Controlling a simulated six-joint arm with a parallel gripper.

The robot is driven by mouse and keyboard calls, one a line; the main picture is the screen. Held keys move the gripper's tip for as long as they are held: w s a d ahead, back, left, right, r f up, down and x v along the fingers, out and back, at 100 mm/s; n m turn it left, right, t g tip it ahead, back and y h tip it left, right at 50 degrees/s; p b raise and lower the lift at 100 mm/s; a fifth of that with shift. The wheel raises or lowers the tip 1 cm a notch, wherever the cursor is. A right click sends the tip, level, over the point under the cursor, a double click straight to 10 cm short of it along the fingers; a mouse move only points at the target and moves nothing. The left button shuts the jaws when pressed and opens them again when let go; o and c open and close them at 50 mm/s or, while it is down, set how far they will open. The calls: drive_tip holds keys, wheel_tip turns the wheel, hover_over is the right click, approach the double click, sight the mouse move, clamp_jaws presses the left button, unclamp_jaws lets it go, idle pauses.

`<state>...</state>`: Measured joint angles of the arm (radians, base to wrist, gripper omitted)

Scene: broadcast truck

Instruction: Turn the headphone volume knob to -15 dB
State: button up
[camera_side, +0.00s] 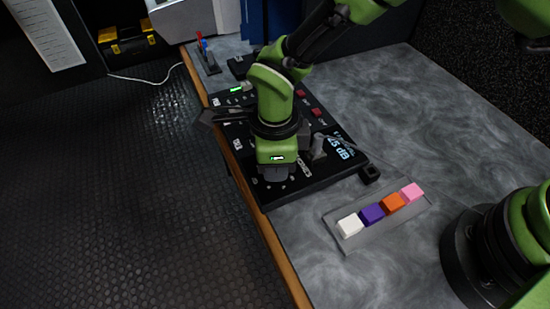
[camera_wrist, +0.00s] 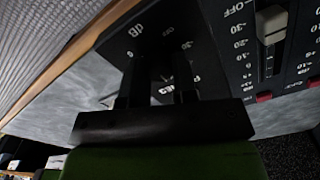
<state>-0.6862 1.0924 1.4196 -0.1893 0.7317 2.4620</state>
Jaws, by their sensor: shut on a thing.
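A black control panel (camera_side: 333,174) lies on the grey bench, and my gripper (camera_side: 276,172) points down onto its near-left part. The panel's blue display (camera_side: 340,147) seems to read about 25 dB; its small upper line and any sign are unclear. In the wrist view, the two dark fingers of my gripper (camera_wrist: 158,82) straddle the middle of a printed dial with a dB mark and white numbers. They are shut on the headphone volume knob, which is mostly hidden by the fingers. I cannot read its pointer.
A grey slider (camera_wrist: 270,25) with a dB scale stands right of my fingers in the wrist view. Red buttons (camera_side: 317,112) lie on the panel. A grey tray (camera_side: 352,240) with several coloured blocks is in front of it.

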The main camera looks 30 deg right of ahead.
drive_tip(key=o, duration=0.9)
wheel_tip(320, 180, up, 10)
drive_tip(key=shift+f, duration=0.1)
